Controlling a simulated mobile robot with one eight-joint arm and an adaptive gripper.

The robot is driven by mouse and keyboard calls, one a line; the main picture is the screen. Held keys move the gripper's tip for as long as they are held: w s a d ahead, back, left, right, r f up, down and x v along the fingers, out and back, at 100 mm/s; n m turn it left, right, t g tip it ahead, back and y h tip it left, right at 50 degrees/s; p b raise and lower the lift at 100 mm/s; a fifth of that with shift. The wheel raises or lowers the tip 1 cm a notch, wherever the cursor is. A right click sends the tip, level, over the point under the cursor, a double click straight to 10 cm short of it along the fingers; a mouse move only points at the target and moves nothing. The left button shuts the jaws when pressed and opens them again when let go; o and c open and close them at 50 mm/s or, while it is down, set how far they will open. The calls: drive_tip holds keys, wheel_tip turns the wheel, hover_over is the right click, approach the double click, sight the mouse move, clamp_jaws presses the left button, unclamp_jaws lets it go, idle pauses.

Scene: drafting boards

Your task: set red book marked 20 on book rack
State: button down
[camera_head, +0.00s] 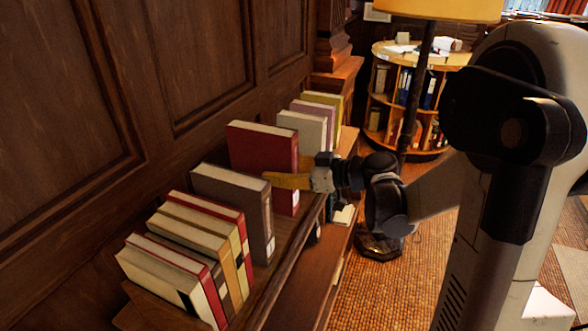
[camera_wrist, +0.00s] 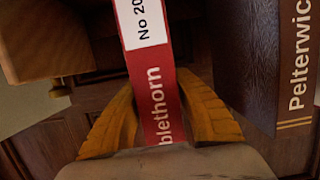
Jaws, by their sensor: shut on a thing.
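The red book marked 20 (camera_head: 262,150) is upright among the books on the wooden rack (camera_head: 287,252) in the head view. In the wrist view the red book (camera_wrist: 150,65) shows its spine with a white "No 20" label and part of a name, "blethorn". My gripper (camera_head: 290,181) has its orange-yellow fingers at the book's spine. In the wrist view my gripper (camera_wrist: 160,88) has one finger on each side of the book and is shut on it. The head view does not show clearly whether the book's bottom rests on the rack.
A grey-brown book (camera_head: 232,200) stands nearer on the rack; the wrist view shows a dark book lettered "Pelterwic" (camera_wrist: 290,70) beside the red one. Several books (camera_head: 190,250) lean at the near end. A pale book (camera_head: 303,130) stands beyond. A lamp pole (camera_head: 417,85) rises behind my arm.

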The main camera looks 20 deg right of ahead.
drive_tip(key=f, duration=0.1)
drive_tip(key=f+b, duration=0.1)
drive_tip(key=f, duration=0.1)
drive_tip(key=f+b, duration=0.1)
drive_tip(key=shift+w+a+f, duration=0.15)
drive_tip(key=shift+w+a, duration=0.05)
drive_tip(key=shift+a, duration=0.05)
drive_tip(key=c, duration=1.1)
unclamp_jaws()
drive_tip(key=shift+s, duration=0.1)
drive_tip(key=shift+o, duration=0.2)
